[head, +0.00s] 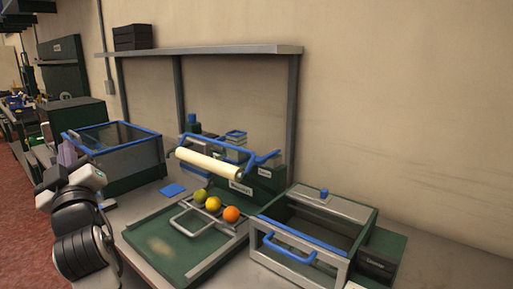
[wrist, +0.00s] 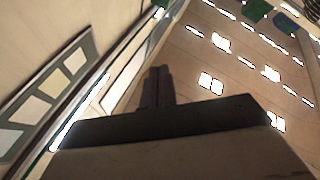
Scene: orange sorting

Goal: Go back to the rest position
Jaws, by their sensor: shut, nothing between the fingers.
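My gripper (wrist: 157,82) shows in the wrist view with its fingers together and nothing between them. Behind it are a pale wall and a surface with bright light patches, with no fruit in that view. In the head view my arm is folded upright at the lower left, beside the bench and apart from the fruit; its fingers are not clear there. A green fruit (head: 200,195), a yellow fruit (head: 213,204) and an orange one (head: 231,214) lie in a row at the rack of the green tray (head: 160,247).
A clear-sided bin with a blue rim (head: 130,126) stands at the back left. A metal-framed box with a blue handle (head: 290,250) stands at the right. A machine with a cream roller (head: 208,164) is behind the fruit. A shelf (head: 215,50) runs above the bench.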

